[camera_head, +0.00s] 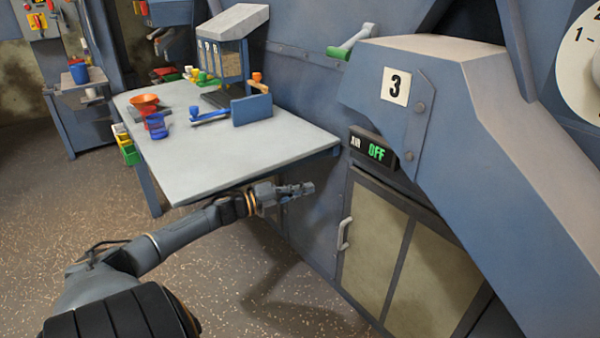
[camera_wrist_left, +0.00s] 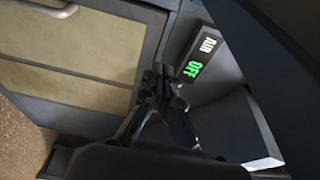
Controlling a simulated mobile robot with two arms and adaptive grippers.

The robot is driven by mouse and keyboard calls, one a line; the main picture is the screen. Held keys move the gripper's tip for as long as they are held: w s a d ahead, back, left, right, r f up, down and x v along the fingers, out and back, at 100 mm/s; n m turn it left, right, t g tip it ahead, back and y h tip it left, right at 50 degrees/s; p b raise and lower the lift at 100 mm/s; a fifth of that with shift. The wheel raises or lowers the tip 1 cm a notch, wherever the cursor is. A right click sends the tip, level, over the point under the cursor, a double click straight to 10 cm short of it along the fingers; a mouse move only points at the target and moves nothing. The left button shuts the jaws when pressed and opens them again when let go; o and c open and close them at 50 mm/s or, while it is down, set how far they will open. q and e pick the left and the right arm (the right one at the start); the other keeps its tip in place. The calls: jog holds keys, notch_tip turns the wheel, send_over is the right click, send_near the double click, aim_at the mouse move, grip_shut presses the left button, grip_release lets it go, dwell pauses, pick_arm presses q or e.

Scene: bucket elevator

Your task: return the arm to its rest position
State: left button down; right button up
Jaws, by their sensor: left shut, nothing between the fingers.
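My left arm comes in from the lower left in the head view. Its gripper (camera_head: 300,189) is shut and empty, level with the table's front edge and close before the blue machine housing. In the left wrist view the shut fingers (camera_wrist_left: 160,75) show dark against the machine, with nothing between them. The AIR OFF display (camera_head: 373,149) sits on the machine up and to the right of the gripper; it also shows in the left wrist view (camera_wrist_left: 198,58). My right gripper is in neither view.
The grey table (camera_head: 230,160) lies behind my arm, with an orange funnel (camera_head: 145,101), a blue cup (camera_head: 155,122) and a blue-handled lever (camera_head: 210,116) on it. The cabinet door (camera_head: 420,270) with its white handle (camera_head: 344,234) stands right of the gripper. The speckled floor at left is clear.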

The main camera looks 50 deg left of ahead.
pick_arm(q)
jog(key=shift+s+a, duration=0.15)
jog(key=shift+s, duration=0.35)
